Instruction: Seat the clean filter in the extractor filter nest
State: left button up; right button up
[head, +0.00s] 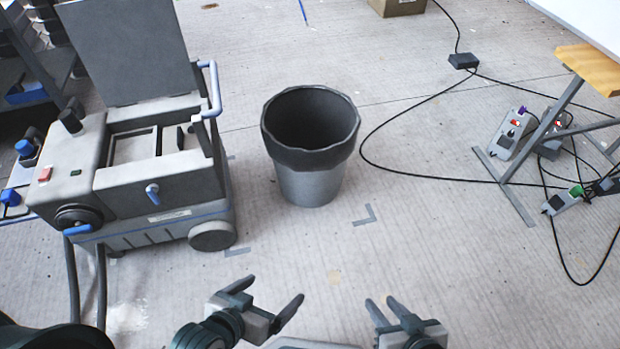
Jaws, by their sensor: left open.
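The extractor (150,198) is a grey wheeled machine at the left, with its lid (130,50) standing up. The filter nest (135,147) shows as a framed rectangular recess in its top. Nothing that I can clearly tell as the clean filter is in view. My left gripper (272,290) is open and empty over the floor, below and right of the extractor and apart from it. My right gripper (381,301) is further right, its fingers apart with nothing visible between them.
A grey bin (308,185) with a dark liner stands right of the extractor. Black cables (400,185), power strips (510,132) and a table leg (545,125) are at the right. A cardboard box (398,6) is at the back. The floor in front of the bin is clear.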

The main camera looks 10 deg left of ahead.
aim_at(108, 165)
jog(key=u, duration=1.95)
jog(key=k+l+z, duration=0.15)
jog(key=l+z, duration=0.2)
jog(key=k+l+z, duration=0.1)
jog(key=l+z, duration=0.25)
